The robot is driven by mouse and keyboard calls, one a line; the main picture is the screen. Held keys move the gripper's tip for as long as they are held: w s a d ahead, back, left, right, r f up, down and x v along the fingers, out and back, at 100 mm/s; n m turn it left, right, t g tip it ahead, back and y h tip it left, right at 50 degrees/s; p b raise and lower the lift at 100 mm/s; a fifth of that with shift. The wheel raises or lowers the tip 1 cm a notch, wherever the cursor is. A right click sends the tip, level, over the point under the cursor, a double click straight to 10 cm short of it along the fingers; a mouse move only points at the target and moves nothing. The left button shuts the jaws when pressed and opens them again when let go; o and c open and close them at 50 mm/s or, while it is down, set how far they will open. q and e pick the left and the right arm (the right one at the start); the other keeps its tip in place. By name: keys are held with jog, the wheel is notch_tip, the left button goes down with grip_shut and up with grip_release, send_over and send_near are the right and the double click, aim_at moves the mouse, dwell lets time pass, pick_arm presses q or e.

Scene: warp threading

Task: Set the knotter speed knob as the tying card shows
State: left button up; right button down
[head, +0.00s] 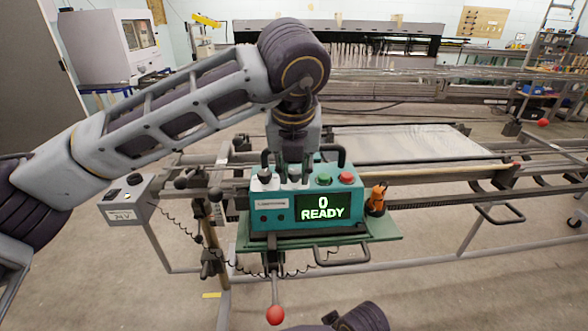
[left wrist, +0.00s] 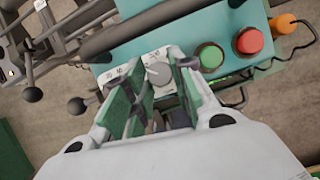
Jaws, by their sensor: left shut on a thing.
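The teal knotter box (head: 345,195) sits on a green plate on the loom rail, and its display (head: 322,208) reads "0 READY". My left gripper (head: 293,178) points straight down at the left part of the box's top. In the left wrist view the grey speed knob (left wrist: 158,73), on a pale dial with small markings, lies between the fingers of my left gripper (left wrist: 155,92), which is shut on it. I cannot make out a tying card. My right gripper is not in view.
A green button (left wrist: 210,57) and a red button (left wrist: 249,41) sit right of the knob. An orange tool (head: 377,196) stands right of the box. A red-ended lever (head: 275,314) hangs in front. A 24V supply box (head: 128,200) is at the left.

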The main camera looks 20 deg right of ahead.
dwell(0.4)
pick_arm(q)
jog(key=o, duration=0.7)
jog(key=shift+o, duration=0.2)
jog(key=v, duration=1.2)
